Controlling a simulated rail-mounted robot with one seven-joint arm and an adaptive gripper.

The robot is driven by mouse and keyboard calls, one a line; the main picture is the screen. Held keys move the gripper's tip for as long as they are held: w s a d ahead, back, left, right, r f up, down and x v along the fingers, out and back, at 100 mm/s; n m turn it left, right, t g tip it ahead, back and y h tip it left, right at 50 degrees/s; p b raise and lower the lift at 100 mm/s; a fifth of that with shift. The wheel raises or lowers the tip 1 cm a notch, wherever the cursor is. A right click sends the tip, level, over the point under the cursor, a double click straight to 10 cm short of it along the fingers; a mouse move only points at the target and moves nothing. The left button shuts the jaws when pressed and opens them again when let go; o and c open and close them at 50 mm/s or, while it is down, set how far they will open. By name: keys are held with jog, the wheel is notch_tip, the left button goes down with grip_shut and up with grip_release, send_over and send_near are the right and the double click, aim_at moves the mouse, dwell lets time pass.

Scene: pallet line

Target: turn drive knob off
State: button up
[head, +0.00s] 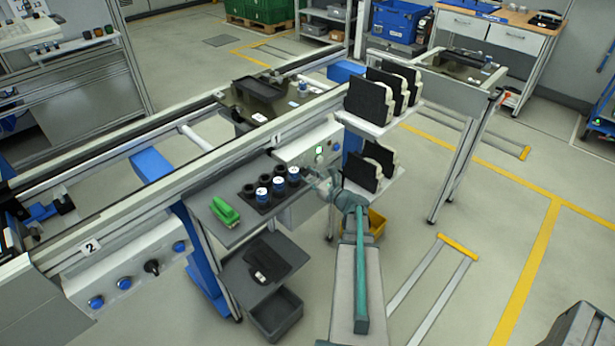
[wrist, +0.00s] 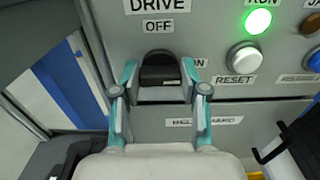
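The black drive knob (wrist: 160,70) is on a grey panel (wrist: 215,30) in the wrist view, under the labels DRIVE and OFF. An ON label, partly covered, is to its right. I cannot tell which way the knob points. My gripper (wrist: 160,78) is open, with one teal finger on each side of the knob. The fingertips look slightly apart from it. In the head view my gripper (head: 325,182) is in front of the panel (head: 300,146) below the conveyor, and the knob is not clear there.
Right of the knob are a lit green RUN lamp (wrist: 257,21) and a white RESET button (wrist: 244,58). In the head view, a shelf with dark cases (head: 366,100) stands right of the panel. A tray of blue-and-black parts (head: 270,190) is to its left.

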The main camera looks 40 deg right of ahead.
jog(key=shift+c, duration=0.9)
jog(key=shift+f+n+b, duration=0.15)
jog(key=shift+n+b, duration=0.15)
jog(key=shift+b, duration=0.35)
jog(key=n+b, duration=0.8)
jog(key=b, duration=0.5)
jog(key=n+b, duration=0.9)
jog(key=b, duration=0.4)
jog(key=shift+a+f, duration=0.15)
jog(key=shift+a, duration=0.05)
jog(key=shift+n, duration=0.3)
jog(key=o, duration=1.1)
